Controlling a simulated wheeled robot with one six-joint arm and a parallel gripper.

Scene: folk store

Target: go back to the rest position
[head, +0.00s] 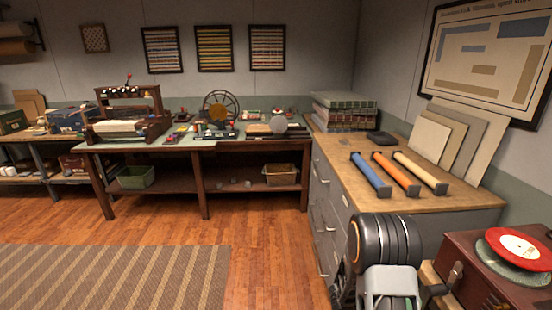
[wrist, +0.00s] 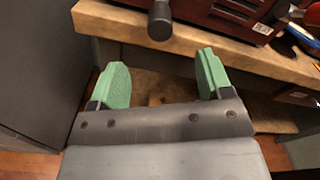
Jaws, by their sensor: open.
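My gripper (wrist: 162,82) shows in the wrist view with its two green fingers spread wide apart. Nothing is held between them. The fingers point toward the edge of a wooden bench top (wrist: 190,42), with a dark rounded knob (wrist: 160,20) just ahead. In the head view my folded arm stands at the lower middle right, and the fingers are hidden there.
In the head view, a red gramophone box (head: 468,262) with a red record (head: 518,245) stands close at the right. A grey drawer cabinet (head: 335,190) carries blue, orange and cream rolls. A long worktable (head: 205,180) stands behind.

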